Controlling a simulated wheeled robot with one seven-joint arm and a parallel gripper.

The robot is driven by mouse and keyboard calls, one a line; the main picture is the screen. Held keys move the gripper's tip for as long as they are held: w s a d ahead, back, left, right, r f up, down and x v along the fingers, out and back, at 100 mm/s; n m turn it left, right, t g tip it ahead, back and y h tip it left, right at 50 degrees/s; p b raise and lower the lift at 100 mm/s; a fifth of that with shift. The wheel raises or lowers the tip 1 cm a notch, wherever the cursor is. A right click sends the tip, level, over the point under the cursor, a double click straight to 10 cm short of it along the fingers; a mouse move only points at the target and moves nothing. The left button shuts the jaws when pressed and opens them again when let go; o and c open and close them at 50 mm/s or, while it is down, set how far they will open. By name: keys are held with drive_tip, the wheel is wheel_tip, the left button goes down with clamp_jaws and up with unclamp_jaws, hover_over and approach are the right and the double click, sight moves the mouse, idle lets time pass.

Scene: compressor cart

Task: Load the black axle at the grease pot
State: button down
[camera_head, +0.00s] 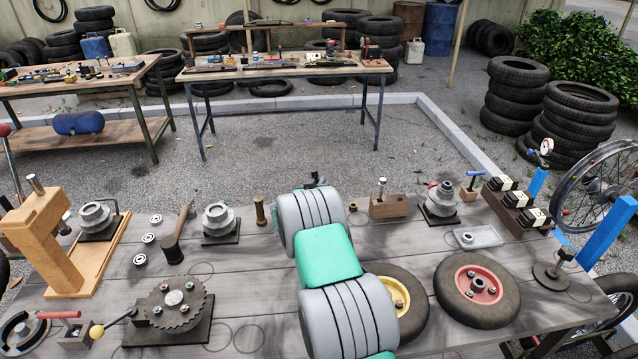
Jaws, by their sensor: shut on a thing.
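My grey and green arm reaches over the middle of the workbench and hides what lies under it. My gripper cannot be made out; a small dark piece shows just past the arm's far end, and I cannot tell whether it is gripper, held thing or bench item. No black axle can be clearly identified. I cannot tell which item is the grease pot. Round grey metal parts on dark square bases stand at the left (96,217), left of my arm (219,219) and at the right (441,199).
A red-hubbed wheel (477,288) and a partly covered yellow-hubbed wheel (409,306) lie right of my arm. A toothed disc fixture (178,304) and a wooden press (49,240) stand left. A shallow grey tray (484,237) lies right. Two tables stand behind.

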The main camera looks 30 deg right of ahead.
drive_tip(key=shift+f+b, duration=0.65)
drive_tip(key=shift+b, duration=0.1)
idle(0.9)
wheel_tip(320, 180, up, 7)
drive_tip(key=p, duration=0.1)
drive_tip(key=shift+p, duration=0.35)
idle(0.3)
drive_tip(key=shift+r, duration=0.1)
idle(0.3)
